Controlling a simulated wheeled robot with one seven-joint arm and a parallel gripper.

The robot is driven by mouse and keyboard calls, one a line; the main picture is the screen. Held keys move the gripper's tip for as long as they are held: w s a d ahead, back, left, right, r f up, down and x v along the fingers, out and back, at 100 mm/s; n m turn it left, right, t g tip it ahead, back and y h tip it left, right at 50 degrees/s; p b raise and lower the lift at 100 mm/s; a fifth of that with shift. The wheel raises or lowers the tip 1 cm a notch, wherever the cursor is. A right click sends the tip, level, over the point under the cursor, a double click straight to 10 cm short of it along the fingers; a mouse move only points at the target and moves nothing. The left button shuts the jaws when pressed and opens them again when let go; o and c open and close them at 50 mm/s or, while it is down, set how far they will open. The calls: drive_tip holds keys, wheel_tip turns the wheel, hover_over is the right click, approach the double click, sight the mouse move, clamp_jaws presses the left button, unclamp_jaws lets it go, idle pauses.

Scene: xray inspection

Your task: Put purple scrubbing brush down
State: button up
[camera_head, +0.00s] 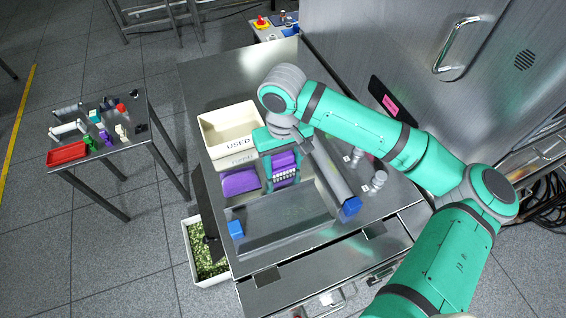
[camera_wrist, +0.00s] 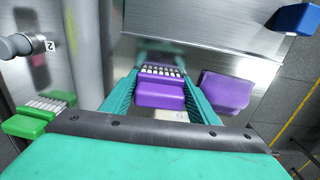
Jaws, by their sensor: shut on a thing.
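The purple scrubbing brush (camera_head: 285,161) with white bristles is between the two teal fingers of my gripper (camera_head: 283,178), over the metal table in the head view. In the wrist view the brush (camera_wrist: 160,95) sits between the fingers, which are shut on it. Its bristles show at the far side of its purple body. The fingers are mirrored in the shiny metal close beyond it. I cannot tell whether the brush touches the surface. A second purple item (camera_head: 240,182) lies just left of my gripper; it also shows right of the fingers in the wrist view (camera_wrist: 226,90).
A cream bin marked USED (camera_head: 228,124) stands behind my gripper. A green brush (camera_wrist: 30,122) shows at left in the wrist view. Blue blocks (camera_head: 236,229) (camera_head: 351,206) mark the front metal part's ends. A side table (camera_head: 72,134) holds small items. Bare metal lies in front.

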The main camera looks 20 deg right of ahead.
sight(283, 157)
drive_tip(key=shift+f, duration=0.25)
drive_tip(key=shift+s+f, duration=0.15)
drive_tip(key=shift+f, duration=0.3)
drive_tip(key=o, duration=1.2)
drive_tip(key=shift+r, duration=0.4)
wheel_tip(283, 157, up, 13)
drive_tip(key=shift+f, duration=0.2)
drive_tip(key=shift+w, duration=0.2)
